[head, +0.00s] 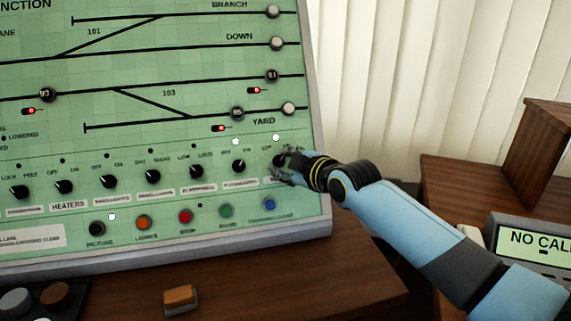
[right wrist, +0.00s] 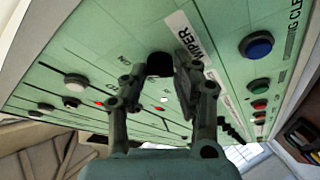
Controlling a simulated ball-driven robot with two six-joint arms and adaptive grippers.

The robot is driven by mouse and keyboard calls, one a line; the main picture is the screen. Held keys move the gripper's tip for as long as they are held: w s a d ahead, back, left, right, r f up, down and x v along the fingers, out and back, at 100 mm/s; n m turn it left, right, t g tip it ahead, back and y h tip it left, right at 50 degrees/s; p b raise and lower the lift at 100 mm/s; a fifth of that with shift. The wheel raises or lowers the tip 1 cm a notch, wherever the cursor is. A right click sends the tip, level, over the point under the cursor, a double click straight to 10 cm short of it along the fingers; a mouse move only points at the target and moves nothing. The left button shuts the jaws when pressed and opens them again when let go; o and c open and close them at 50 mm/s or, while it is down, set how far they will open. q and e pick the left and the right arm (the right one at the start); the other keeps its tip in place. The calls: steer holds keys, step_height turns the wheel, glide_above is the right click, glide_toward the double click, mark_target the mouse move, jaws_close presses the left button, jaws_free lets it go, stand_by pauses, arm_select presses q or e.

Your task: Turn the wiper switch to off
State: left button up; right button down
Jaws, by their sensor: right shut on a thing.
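The wiper switch is a black rotary knob (right wrist: 160,63) on the green panel, beside a white label (right wrist: 190,38) on which "IPER" can be read. In the head view the knob (head: 279,160) is at the right end of the row of knobs, partly covered by my right gripper (head: 287,165). In the right wrist view my right gripper (right wrist: 158,80) has its two fingers on either side of the knob, shut on it. Which way the knob points is hidden. My left gripper is out of view.
Other black knobs, such as the one (head: 239,166) just left, sit close by. Coloured push buttons, including a blue one (head: 269,204), lie below. The panel's grey edge (head: 318,130) is just right. A wooden desk (head: 350,270) and a display (head: 535,245) stand lower right.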

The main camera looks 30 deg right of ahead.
steer(key=n+g+b, duration=0.1)
steer(key=n, duration=0.3)
steer(key=shift+d+y, duration=0.1)
steer(key=shift+y, duration=0.3)
steer(key=n, duration=0.1)
steer(key=n+g, duration=0.1)
steer(key=shift+r+n, duration=0.2)
steer(key=shift+n, duration=0.1)
steer(key=n, duration=0.1)
steer(key=n+g, duration=0.1)
steer(key=n, duration=0.1)
steer(key=shift+w+r, duration=0.15)
steer(key=shift+r, duration=0.05)
steer(key=shift+n+g+p, duration=0.7)
steer(key=shift+n+p, duration=0.25)
steer(key=shift+n, duration=0.75)
steer(key=c, duration=1)
jaws_free()
